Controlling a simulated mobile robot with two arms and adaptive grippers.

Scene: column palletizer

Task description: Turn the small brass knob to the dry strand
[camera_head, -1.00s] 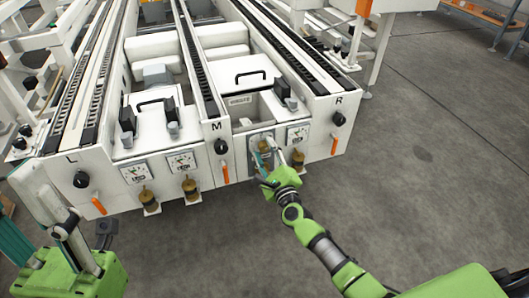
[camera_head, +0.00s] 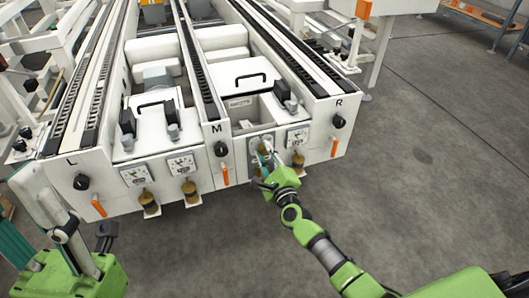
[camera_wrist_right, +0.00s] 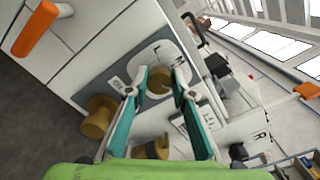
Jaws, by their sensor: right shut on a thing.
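In the right wrist view, the small brass knob (camera_wrist_right: 159,80) sits on a light, lettered plate (camera_wrist_right: 176,54) on the machine's front panel. My right gripper (camera_wrist_right: 160,78) is shut on the knob, with one teal finger on each side. In the head view, my right gripper (camera_head: 264,152) reaches the panel between the M and R posts and hides the knob. The marks on the plate are too small and tilted to read fully. My left gripper (camera_head: 50,215) is at the lower left, away from the panel; its finger opening is unclear.
Larger brass fittings (camera_wrist_right: 98,116) stick out below the plate; others (camera_head: 190,190) show under the neighbouring dials (camera_head: 181,165). Orange levers (camera_head: 225,176) and black knobs (camera_head: 339,121) line the front. The grey floor (camera_head: 430,200) to the right is clear.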

